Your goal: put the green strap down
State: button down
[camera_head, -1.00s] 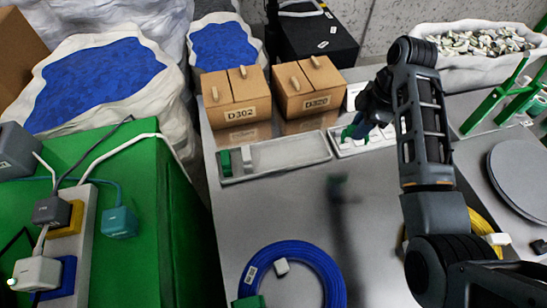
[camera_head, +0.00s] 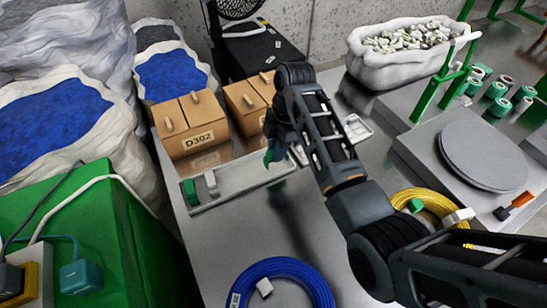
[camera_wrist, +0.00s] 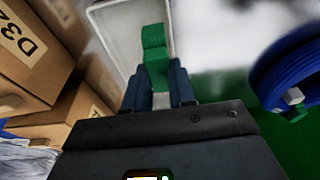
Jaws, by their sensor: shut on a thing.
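My gripper (camera_head: 273,148) is shut on a green strap (camera_head: 268,157) over the right end of the long grey tray (camera_head: 235,187). In the wrist view the strap (camera_wrist: 154,42) sticks out between my fingertips (camera_wrist: 157,80), with the pale tray (camera_wrist: 112,28) behind it. Whether the strap touches the tray I cannot tell. Another green strap (camera_head: 190,192) stands at the tray's left end, beside a white piece (camera_head: 211,183). My arm partly hides the gripper in the head view.
Cardboard boxes (camera_head: 192,128) stand behind the tray. A blue cable coil (camera_head: 309,281) lies in front, and a yellow coil (camera_head: 440,200) lies to the right. A second tray (camera_head: 356,128) is partly behind my arm. Bare table lies between the tray and blue coil.

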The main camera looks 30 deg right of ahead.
jog(key=shift+a+f, duration=0.4)
jog(key=shift+f, duration=1.85)
jog(key=shift+f, duration=0.15)
jog(key=c, duration=0.9)
grip_release()
jog(key=shift+c, duration=0.2)
jog(key=r, duration=0.4)
jog(key=d+r, duration=0.1)
jog(key=r, duration=0.3)
jog(key=d+r, duration=0.1)
jog(key=r, duration=0.3)
jog(key=shift+d+r, duration=0.1)
jog(key=shift+d, duration=0.1)
